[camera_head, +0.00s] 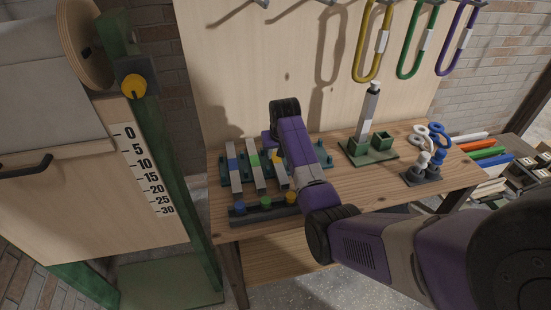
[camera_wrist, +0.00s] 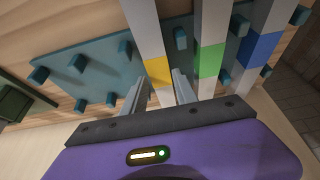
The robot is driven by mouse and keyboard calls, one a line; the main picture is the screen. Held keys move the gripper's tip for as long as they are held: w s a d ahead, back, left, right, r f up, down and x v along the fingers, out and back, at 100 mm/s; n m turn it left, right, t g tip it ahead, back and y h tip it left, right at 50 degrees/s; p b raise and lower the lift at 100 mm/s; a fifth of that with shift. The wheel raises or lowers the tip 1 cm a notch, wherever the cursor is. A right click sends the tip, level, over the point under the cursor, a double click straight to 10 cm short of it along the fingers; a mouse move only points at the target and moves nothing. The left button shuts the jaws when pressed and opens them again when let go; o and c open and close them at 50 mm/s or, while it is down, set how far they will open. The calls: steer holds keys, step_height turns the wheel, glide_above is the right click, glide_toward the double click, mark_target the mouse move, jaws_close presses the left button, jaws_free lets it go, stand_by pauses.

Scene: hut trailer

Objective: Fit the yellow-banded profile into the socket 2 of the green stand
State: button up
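The yellow-banded profile (camera_head: 279,173) is a grey bar lying on the teal pegged rack (camera_head: 223,171), beside the green-banded and blue-banded bars. In the wrist view its yellow band (camera_wrist: 158,72) lies between the fingers of my gripper (camera_wrist: 159,80). The fingers are apart, one on each side of the bar; I cannot tell whether either touches it. In the head view my arm hides the fingers and part of this bar. The green stand (camera_head: 360,155) is to the right on the bench, with a grey bar upright in one socket and an empty square socket (camera_head: 382,141) beside it.
A dark block (camera_head: 240,212) with blue, green and yellow knobs sits at the bench front. A ring holder (camera_head: 418,176) with white and blue rings stands right of the stand. Coloured loops (camera_head: 367,50) hang on the back board. The bench (camera_head: 375,193) is clear before the stand.

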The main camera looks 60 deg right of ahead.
steer(key=shift+x, duration=1)
jaws_close()
steer(key=shift+r, duration=0.15)
